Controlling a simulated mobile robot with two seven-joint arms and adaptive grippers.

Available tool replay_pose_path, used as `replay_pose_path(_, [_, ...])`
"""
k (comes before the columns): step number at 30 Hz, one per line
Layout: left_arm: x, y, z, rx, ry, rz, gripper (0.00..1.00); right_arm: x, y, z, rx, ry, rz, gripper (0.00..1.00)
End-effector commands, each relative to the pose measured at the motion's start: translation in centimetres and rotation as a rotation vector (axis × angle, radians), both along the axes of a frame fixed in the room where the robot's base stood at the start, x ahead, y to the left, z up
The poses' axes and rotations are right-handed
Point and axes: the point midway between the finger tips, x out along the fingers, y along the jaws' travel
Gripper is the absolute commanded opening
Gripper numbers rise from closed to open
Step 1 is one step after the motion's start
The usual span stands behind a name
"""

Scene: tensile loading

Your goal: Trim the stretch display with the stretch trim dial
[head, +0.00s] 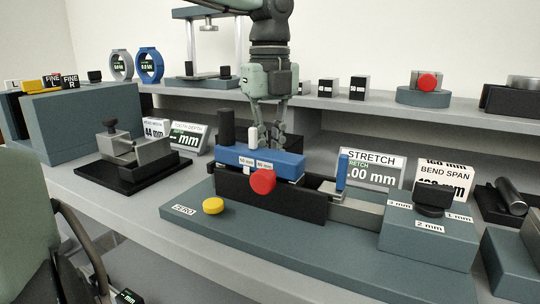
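The stretch display (371,171) stands behind the right part of the rig, labelled STRETCH. Its reading ends in ".00 mm"; the start is hidden by a blue upright. No part is legibly labelled as the trim dial. A black knob (433,197) sits on the rig's right block by 2 mm and 1 mm labels, and a red knob (263,181) is on the front. My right gripper (275,146) points down just behind the blue bar; its tips are partly hidden. My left gripper (78,262) appears cut off at lower left, away from the rig.
A yellow button (213,205) by a ZERO label is on the rig's base (290,255). Black and white posts (252,137) stand beside my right gripper. A bend span sign (444,180) is behind the black knob. A grey vise (135,150) stands left.

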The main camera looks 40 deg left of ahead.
Motion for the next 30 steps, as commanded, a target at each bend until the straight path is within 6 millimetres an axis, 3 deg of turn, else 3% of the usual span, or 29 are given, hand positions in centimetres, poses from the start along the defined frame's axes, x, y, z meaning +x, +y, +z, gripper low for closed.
replay_pose_path(14, [0.07,0.04,0.12,0.001,-0.004,0.014,0.0,0.39,0.3,0.17,0.006,-0.018,0.007,0.31])
replay_pose_path(15, [0.07,0.04,0.12,0.001,-0.004,0.013,0.14,0.38,0.3,0.17,0.005,-0.019,0.006,0.31])
replay_pose_path(19, [0.05,0.02,0.1,0.0,-0.002,0.013,0.3,0.37,0.28,0.15,0.005,-0.019,0.006,0.31])
replay_pose_path(30, [0.06,0.02,0.48,0.0,-0.002,0.013,0.31,0.43,0.34,0.2,0.007,-0.019,0.006,0.31])
